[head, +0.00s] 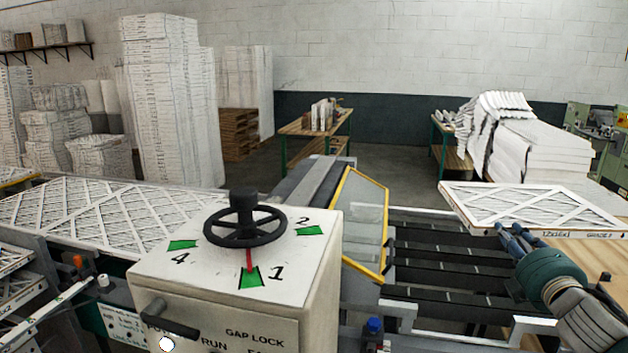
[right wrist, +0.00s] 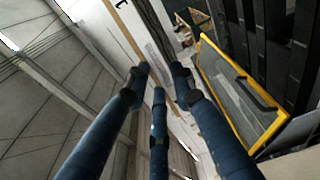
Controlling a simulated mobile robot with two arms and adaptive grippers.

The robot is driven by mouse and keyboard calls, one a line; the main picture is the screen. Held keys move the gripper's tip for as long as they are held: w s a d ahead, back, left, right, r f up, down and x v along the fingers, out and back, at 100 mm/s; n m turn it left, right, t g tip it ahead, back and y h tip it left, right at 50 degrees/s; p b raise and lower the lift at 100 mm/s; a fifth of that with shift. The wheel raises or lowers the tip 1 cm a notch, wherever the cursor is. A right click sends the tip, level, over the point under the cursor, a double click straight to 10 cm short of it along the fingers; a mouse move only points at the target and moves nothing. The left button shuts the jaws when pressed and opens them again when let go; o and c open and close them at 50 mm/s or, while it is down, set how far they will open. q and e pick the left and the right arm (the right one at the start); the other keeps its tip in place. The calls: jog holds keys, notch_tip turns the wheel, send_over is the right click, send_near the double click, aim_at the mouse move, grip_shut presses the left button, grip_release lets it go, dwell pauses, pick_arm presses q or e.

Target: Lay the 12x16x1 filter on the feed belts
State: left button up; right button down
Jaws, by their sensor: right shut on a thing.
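The 12x16x1 filter (head: 536,208) is a flat white panel with diagonal bracing and its size printed on the near edge. My right gripper (head: 508,236) is shut on its near edge and holds it roughly level at the right, over the right end of the feed belts. In the right wrist view the blue fingers (right wrist: 160,76) close around the filter's white edge (right wrist: 140,32). The feed belts (head: 445,272) are dark parallel strips with gaps between, bare in their visible part. My left gripper is not in view.
A yellow-framed guard (head: 365,225) stands at the left end of the belts. The white control box (head: 235,270) with a black handwheel (head: 245,222) is in front. Filters cover the bed (head: 100,215) at left. A wooden surface (head: 570,262) lies beyond my right arm.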

jog(key=s+a+f+y, duration=0.1)
jog(key=s+a+f, duration=0.3)
jog(key=s+a, duration=0.4)
jog(key=s+a+f+n, duration=0.1)
jog(key=s+a+f, duration=0.4)
jog(key=s+a, duration=0.35)
jog(key=s+a+f+y, duration=0.1)
jog(key=s+a+f, duration=0.3)
jog(key=s+a, duration=0.4)
pick_arm(q)
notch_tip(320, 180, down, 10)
jog(key=b, duration=1)
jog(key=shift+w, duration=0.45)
pick_arm(e)
notch_tip(320, 180, down, 10)
jog(key=d, duration=0.1)
jog(key=shift+s, duration=0.15)
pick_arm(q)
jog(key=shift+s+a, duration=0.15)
pick_arm(e)
jog(key=shift+d, duration=0.2)
